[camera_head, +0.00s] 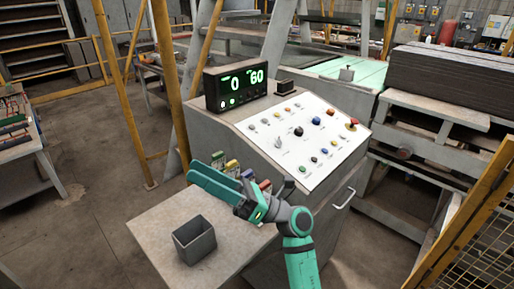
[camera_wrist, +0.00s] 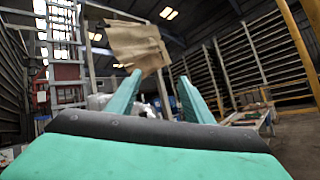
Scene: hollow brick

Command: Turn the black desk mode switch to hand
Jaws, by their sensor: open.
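The control desk's sloped white panel (camera_head: 325,118) carries several small knobs and coloured buttons. A larger black knob (camera_head: 298,131) sits near the middle of the panel and looks like the mode switch; its pointer direction and labels are too small to read. My teal gripper (camera_head: 194,170) is left of and below the panel, over the desk's lower shelf, pointing left and away from the knob. Its two fingers are apart with nothing between them. In the wrist view the open fingers (camera_wrist: 160,78) point toward the hall, and the panel is not visible.
A display (camera_head: 236,86) reading 0 and 60 stands on the desk. A red mushroom button (camera_head: 351,124) is at the panel's right. A grey bin (camera_head: 195,240) stands on the lower shelf (camera_head: 150,225). Small coloured items (camera_head: 231,166) sit behind my gripper. A yellow post (camera_head: 170,80) rises left.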

